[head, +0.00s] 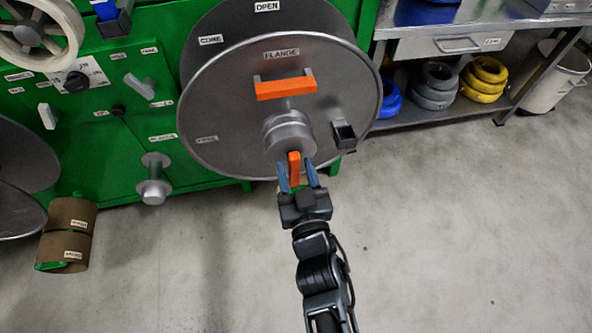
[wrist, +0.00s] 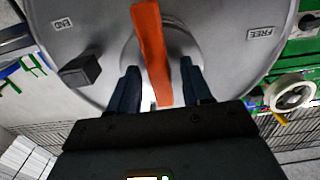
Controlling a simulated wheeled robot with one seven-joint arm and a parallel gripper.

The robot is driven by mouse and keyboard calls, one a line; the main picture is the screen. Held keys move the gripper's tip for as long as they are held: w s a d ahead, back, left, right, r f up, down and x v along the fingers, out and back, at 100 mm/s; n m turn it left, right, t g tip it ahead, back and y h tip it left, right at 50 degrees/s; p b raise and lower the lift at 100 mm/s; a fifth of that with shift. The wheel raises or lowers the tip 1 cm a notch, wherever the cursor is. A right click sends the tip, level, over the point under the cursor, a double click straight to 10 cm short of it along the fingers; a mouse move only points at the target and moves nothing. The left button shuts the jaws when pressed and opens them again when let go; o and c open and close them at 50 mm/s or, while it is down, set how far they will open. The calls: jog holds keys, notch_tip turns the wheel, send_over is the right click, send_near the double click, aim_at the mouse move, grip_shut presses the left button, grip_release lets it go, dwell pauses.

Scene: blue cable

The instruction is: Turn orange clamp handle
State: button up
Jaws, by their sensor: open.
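An orange clamp handle (head: 294,167) points down from the round grey hub (head: 288,134) of a large grey flange disc (head: 225,85) in the head view. In the wrist view the orange handle (wrist: 152,50) runs from the top edge down between my fingers. My gripper (head: 296,169) is open, with one blue finger on each side of the handle. Gaps show beside the handle in the wrist view, where my gripper (wrist: 159,72) is also seen. A horizontal orange bar (head: 285,88) is mounted above the hub, under the FLANGE label.
A black block (head: 344,136) sticks out of the disc right of the hub. A green machine panel (head: 105,125) with knobs stands behind on the left. A metal shelf with yellow, grey and blue coils (head: 485,80) is at the upper right. The floor (head: 450,230) at right is clear.

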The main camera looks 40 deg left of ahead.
jog(key=shift+c, duration=0.3)
grip_shut()
dwell(0.3)
